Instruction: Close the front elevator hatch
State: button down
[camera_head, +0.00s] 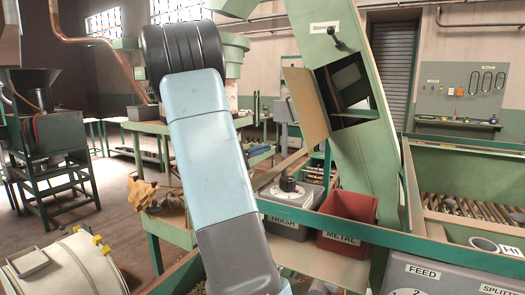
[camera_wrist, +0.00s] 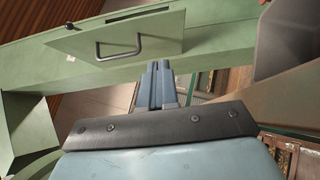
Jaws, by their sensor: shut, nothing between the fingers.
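The green elevator leg (camera_head: 365,150) slants up the right of centre in the head view. A dark square opening (camera_head: 347,92) shows in it. The hatch door (camera_head: 303,107), its tan face showing, stands swung out to the left of the opening. In the wrist view, a green plate with a dark bar handle (camera_wrist: 120,48) lies on a green slanted body; I cannot tell whether it is this same hatch. My gripper (camera_wrist: 159,72) is shut and empty, with its fingers pointing toward the green body, just below the plate. In the head view my gripper is hidden behind my arm.
A black knob lever (camera_head: 336,40) sits on the elevator above the opening. Below are a red METAL bin (camera_head: 347,222), a grey TRASH bin (camera_head: 284,215) and green frame rails. A grey panel (camera_wrist: 284,38) stands close at the right in the wrist view.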

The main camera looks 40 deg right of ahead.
aim_at(305, 135)
jog(key=shift+s+d+r, duration=0.55)
jog(key=shift+s+d, duration=0.55)
jog(key=shift+s, duration=0.15)
jog(key=shift+s+d+r, duration=0.6)
jog(key=shift+s+d, duration=0.45)
jog(key=shift+s, duration=0.15)
jog(key=shift+s+d+r, duration=0.55)
jog(key=shift+s+d, duration=0.55)
jog(key=shift+s, duration=0.15)
